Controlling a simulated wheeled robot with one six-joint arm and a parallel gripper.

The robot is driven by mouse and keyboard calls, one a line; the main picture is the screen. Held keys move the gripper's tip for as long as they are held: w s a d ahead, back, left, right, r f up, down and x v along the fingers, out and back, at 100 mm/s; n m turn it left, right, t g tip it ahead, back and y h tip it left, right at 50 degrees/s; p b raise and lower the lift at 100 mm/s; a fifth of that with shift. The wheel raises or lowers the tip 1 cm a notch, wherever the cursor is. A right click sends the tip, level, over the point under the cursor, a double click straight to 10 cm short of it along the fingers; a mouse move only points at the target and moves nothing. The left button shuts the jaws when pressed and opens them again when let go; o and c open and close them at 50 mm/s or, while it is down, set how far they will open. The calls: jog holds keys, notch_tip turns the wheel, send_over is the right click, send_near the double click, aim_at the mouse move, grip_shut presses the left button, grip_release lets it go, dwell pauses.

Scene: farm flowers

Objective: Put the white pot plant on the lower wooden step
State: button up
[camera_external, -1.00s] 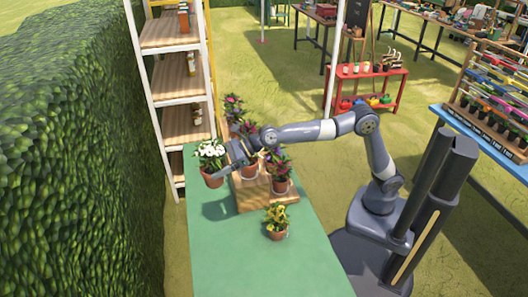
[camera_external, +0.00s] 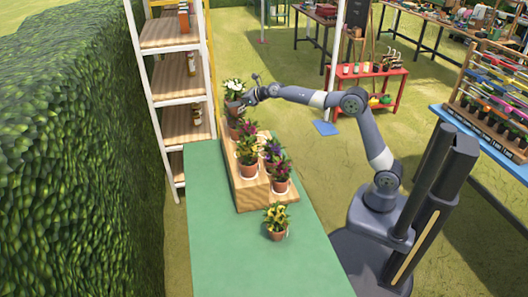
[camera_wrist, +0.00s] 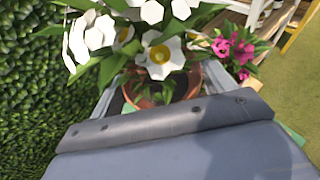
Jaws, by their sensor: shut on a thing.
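The white-flowered plant (camera_external: 233,86) in a terracotta pot is held in my gripper (camera_external: 241,102), up above the far end of the stepped wooden stand. In the wrist view its white blooms (camera_wrist: 160,52) fill the top, and my gripper (camera_wrist: 162,92) is shut on the brown pot (camera_wrist: 178,86), with fingers on both sides. The wooden stand has a higher step on the left and a lower wooden step (camera_external: 256,193) on the right. The pot's underside and its exact height over the stand are hard to tell.
Potted plants stand on both steps, among them a yellowish one (camera_external: 248,152) on the upper and a pinkish one (camera_external: 281,176) on the lower. A yellow-flowered pot (camera_external: 277,222) is on the green table (camera_external: 215,255). A white shelf rack (camera_external: 170,75) stands behind left.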

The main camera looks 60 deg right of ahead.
jog(key=d+m+h, duration=0.3)
jog(key=d+h, duration=0.1)
jog(key=d, duration=1.6)
jog(key=f+b, duration=0.2)
jog(key=f, duration=0.7)
jog(key=f+b, duration=0.2)
jog(key=f, duration=0.7)
jog(key=f+b, duration=0.1)
jog(key=f, duration=0.8)
jog(key=shift+s+d+f+b, duration=0.2)
jog(key=shift+d+f+b, duration=0.1)
jog(key=shift+f+b, duration=0.1)
jog(key=shift+f, duration=0.15)
jog(key=o, duration=1.7)
jog(key=b+v, duration=0.3)
jog(key=v, duration=0.9)
